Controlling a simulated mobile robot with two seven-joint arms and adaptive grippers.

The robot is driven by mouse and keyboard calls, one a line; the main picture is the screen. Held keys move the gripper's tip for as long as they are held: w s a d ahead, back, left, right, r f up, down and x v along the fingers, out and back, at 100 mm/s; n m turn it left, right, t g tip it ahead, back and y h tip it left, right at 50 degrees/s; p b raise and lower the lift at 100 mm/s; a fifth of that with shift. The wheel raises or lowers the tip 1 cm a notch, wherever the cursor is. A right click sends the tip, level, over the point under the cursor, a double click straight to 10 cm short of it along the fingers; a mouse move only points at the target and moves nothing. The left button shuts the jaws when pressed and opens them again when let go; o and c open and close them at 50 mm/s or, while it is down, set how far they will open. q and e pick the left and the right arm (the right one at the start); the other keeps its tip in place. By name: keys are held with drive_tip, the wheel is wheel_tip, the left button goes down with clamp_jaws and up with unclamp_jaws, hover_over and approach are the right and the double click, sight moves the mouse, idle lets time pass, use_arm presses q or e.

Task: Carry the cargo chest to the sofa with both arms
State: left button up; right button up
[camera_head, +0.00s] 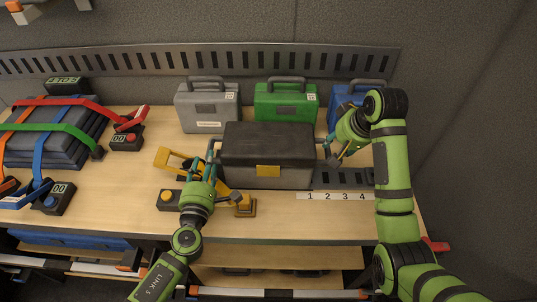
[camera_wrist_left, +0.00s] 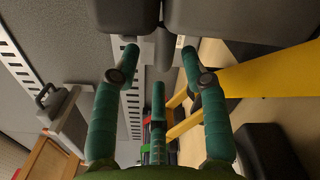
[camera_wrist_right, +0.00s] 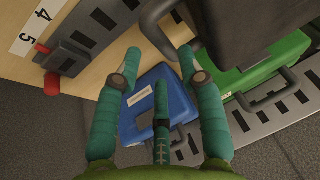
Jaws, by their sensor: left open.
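The cargo chest (camera_head: 266,148), dark grey with a black lid and a yellow latch, sits upright on the wooden workbench. My left gripper (camera_head: 212,158) is open at the chest's left side. In the left wrist view the chest (camera_wrist_left: 240,18) fills the top, and a grey side handle (camera_wrist_left: 163,48) lies between the spread fingertips. My right gripper (camera_head: 331,152) is open at the chest's right side. In the right wrist view a dark loop handle (camera_wrist_right: 152,22) of the chest is just ahead of the fingertips. No sofa shows in any view.
Grey (camera_head: 207,107), green (camera_head: 285,102) and blue (camera_head: 345,97) cases stand behind the chest. A yellow clamp-like tool (camera_head: 180,160) lies close by my left gripper. Strapped dark cases (camera_head: 50,140) and small timers fill the bench's left. A numbered strip (camera_head: 335,196) lies front right.

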sight(210, 146)
use_arm(q)
drive_tip(key=w, duration=0.6)
use_arm(e)
drive_tip(key=x, duration=0.6)
use_arm(q)
clamp_jaws()
use_arm(e)
clamp_jaws()
